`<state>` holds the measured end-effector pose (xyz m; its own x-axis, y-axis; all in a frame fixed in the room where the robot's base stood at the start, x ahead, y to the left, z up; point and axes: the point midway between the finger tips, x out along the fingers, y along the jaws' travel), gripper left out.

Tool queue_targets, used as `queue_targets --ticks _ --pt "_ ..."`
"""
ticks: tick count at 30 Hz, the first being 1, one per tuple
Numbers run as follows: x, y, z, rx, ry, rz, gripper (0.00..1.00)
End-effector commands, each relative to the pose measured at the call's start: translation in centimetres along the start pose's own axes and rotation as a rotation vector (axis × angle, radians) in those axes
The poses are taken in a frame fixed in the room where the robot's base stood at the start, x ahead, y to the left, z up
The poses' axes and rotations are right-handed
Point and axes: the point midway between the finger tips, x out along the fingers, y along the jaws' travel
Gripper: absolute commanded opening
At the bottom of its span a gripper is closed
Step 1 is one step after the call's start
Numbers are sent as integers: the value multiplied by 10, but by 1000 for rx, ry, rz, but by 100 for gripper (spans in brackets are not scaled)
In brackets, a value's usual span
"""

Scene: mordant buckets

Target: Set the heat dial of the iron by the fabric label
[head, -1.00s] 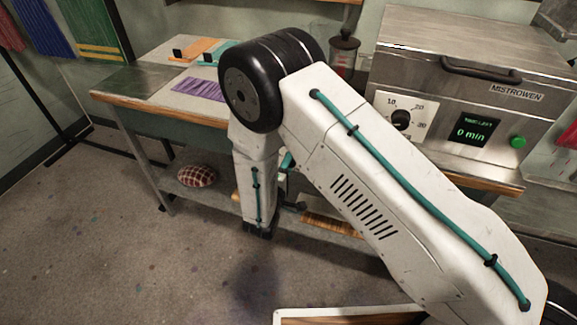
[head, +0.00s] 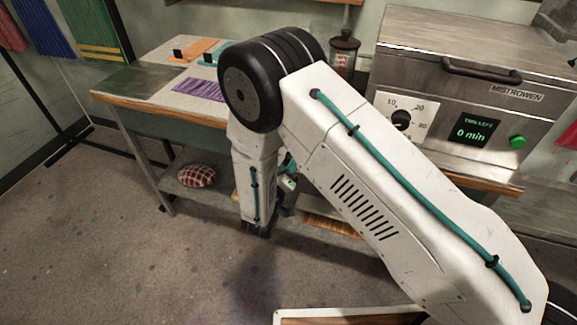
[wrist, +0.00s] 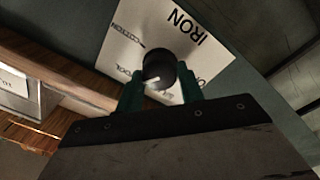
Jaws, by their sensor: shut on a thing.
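The iron's heat dial is a dark round knob (wrist: 158,70) on a white plate (wrist: 190,35) marked IRON, in the wrist view. A small white mark on the knob points to the lower left, on the side of the COOL lettering. COTTON is printed at upper left; other lettering is partly hidden. My gripper (wrist: 160,84) has its two green fingers shut on the knob, one on each side. In the head view my arm hides the dial and most of the gripper. No fabric label is readable.
A work table (head: 128,78) holds a purple cloth (head: 200,90) and orange and teal pieces. A steel oven (head: 470,55) with its own dial (head: 401,119) stands at right, beside a dark-lidded jar (head: 344,50). A checked cushion (head: 197,176) lies on the lower shelf. Floor at left is clear.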

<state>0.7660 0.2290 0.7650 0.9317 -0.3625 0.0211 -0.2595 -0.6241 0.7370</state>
Motion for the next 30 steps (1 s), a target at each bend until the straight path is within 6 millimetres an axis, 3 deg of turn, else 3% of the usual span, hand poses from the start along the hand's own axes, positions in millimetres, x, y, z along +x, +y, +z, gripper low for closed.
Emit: queue_targets --ticks 17,18,19,30 --pt "-1 0 3 24 -6 -1 15" --pt "-1 0 3 24 -6 -1 48" --pt "0 0 3 24 -5 -1 57" --pt "-6 -1 0 26 -1 -2 59"
